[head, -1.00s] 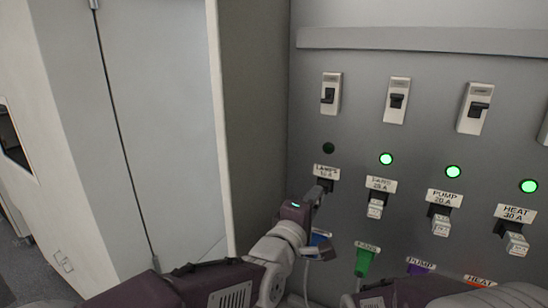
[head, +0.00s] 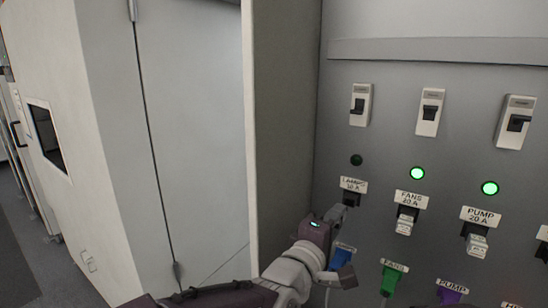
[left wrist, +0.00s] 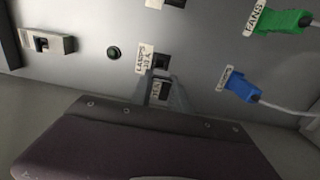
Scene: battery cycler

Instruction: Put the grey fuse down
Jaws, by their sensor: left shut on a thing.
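My left gripper (head: 342,214) is shut on the fuse (left wrist: 162,90), which shows between the fingertips in the left wrist view with a small label on it. In the head view the fuse is mostly hidden by the fingers. The LAMPS 10 A socket (left wrist: 161,62) is a dark, empty-looking slot just beyond the fingertips; it also shows in the head view (head: 351,200), a little above and right of the gripper. The fuse appears apart from the socket. My right gripper is not in view.
FANS (head: 406,219) and PUMP (head: 477,244) fuses sit in their holders under lit green lamps. The LAMPS lamp (head: 356,160) is dark. Blue (head: 341,258) and green (head: 391,280) plugs hang below. A cabinet side wall (head: 282,120) stands close left of the gripper.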

